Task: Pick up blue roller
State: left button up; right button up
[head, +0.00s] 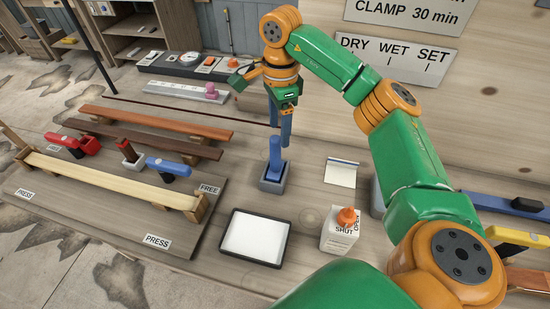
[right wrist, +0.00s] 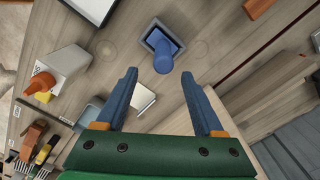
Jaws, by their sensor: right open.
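The blue roller (head: 275,152) stands upright in a small grey square holder (head: 263,186) on the bench. It also shows in the right wrist view (right wrist: 163,60), rising out of the holder (right wrist: 147,38). My right gripper (head: 280,130) is open and empty, with its blue fingers pointing down above and just behind the roller. In the right wrist view the roller lies beyond the fingertips (right wrist: 159,77), between their lines and apart from both. My left gripper is not in view.
A white tray with a dark rim (head: 231,252) and a white carton with an orange cap (head: 341,230) stand in front. A board with a pale bent strip (head: 100,180) and clamps (head: 168,166) lies left. A white pad (head: 341,173) lies right of the roller.

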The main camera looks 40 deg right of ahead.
aim_at(279, 139)
notch_tip(279, 139, down, 3)
jog(key=shift+s+a+f+b, duration=0.1)
jog(key=shift+b, duration=0.95)
jog(key=f+p, duration=0.1)
jog(key=f, duration=0.1)
jog(key=f+p, duration=0.1)
jog(key=f, duration=0.3)
jog(key=shift+w+a+p, duration=0.2)
jog(key=shift+w+p, duration=0.15)
jog(key=shift+p, duration=0.05)
jog(key=shift+f, duration=0.45)
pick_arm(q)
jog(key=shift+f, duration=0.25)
pick_arm(e)
grip_shut()
